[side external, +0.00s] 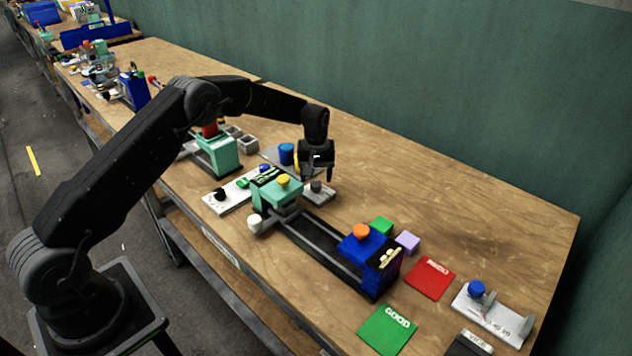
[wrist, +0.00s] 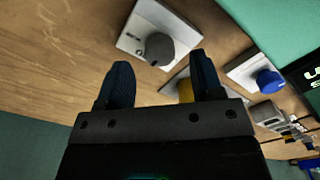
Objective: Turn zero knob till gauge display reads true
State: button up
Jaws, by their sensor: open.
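A teal block (side external: 276,192) with a dark display (side external: 268,175) and a yellow knob on top (side external: 283,180) stands mid-bench; its reading is too small to make out. In the wrist view only the edge of a dark lettered panel (wrist: 306,74) shows. A grey knob (side external: 316,187) sits on a pale plate just below my gripper (side external: 317,172). The grey knob (wrist: 159,48) also shows in the wrist view, beyond and between my fingertips (wrist: 162,75). My gripper is open and empty, apart from the knob. No label tells which knob is the zero knob.
A blue knob (wrist: 269,82) on a white plate and a partly hidden yellow part (wrist: 185,91) lie close by. A rail with a blue block (side external: 365,247) runs to the front right. The bench near the wall is clear.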

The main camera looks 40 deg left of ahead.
aim_at(316, 186)
jog(key=shift+f, duration=1.35)
